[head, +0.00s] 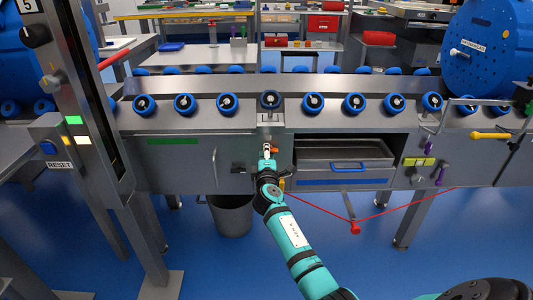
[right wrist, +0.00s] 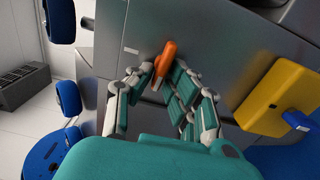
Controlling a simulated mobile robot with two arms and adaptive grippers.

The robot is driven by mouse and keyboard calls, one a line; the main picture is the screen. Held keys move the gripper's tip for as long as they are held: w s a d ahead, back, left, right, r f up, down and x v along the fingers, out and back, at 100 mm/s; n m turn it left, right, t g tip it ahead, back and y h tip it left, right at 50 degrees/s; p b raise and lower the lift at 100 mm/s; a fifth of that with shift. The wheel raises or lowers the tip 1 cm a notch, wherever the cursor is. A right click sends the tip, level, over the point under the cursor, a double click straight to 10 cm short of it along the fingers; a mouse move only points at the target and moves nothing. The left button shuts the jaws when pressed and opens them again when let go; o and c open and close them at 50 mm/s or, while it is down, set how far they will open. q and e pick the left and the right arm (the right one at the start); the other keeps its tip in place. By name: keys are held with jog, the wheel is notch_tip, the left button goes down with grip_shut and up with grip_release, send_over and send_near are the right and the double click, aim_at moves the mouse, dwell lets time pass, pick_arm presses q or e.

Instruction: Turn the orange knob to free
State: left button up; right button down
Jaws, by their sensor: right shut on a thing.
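The orange knob (right wrist: 164,60) shows in the right wrist view as an elongated handle standing out from a grey metal panel, tilted in that picture. The fingers of my right gripper (right wrist: 158,80) are closed around it, one on each side, and cover its lower part. In the head view my right gripper (head: 267,158) is at the front of the grey machine, below the row of blue rollers, and mostly hides the knob. Any marking for the free position cannot be read. My left gripper is not in view.
A drawer with a blue handle (head: 348,166) is right of my gripper. A red cord with a red pull (head: 355,229) hangs below. A grey bin (head: 232,214) stands underneath. A yellow block (right wrist: 278,95) is right of the knob in the wrist view.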

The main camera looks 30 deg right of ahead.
jog(key=shift+d+r, duration=0.15)
jog(key=shift+r, duration=0.05)
jog(key=c, duration=1.5)
grip_release()
jog(key=shift+o, duration=0.5)
jog(key=shift+f, duration=0.1)
jog(key=shift+s, duration=0.15)
jog(key=v, duration=1.1)
jog(key=shift+s+a, duration=0.2)
jog(key=shift+s, duration=0.15)
